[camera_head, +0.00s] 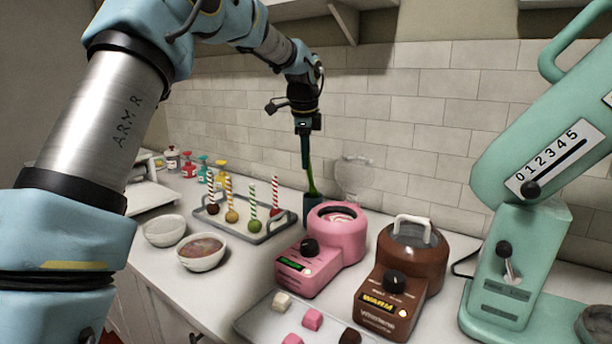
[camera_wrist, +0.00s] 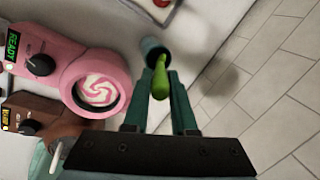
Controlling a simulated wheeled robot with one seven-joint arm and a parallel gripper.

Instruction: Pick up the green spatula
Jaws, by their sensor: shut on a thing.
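The green spatula (camera_head: 310,182) stands upright in a dark teal holder (camera_head: 312,210) behind the pink melting pot. My gripper (camera_head: 306,137) is above the holder and shut on the upper part of the spatula. In the wrist view the green spatula (camera_wrist: 160,80) lies between the two fingertips of my gripper (camera_wrist: 159,85), and the holder (camera_wrist: 152,47) shows just beyond it. The spatula's lower end appears to be in or over the holder; I cannot tell how far in.
A pink melting pot (camera_head: 338,234) and a brown one (camera_head: 412,254) stand in front. A tray of cake pops (camera_head: 245,233) and two bowls (camera_head: 203,263) are at left. A large mint-green machine (camera_head: 520,220) is at right. A clear glass vessel (camera_head: 353,176) stands close behind the holder.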

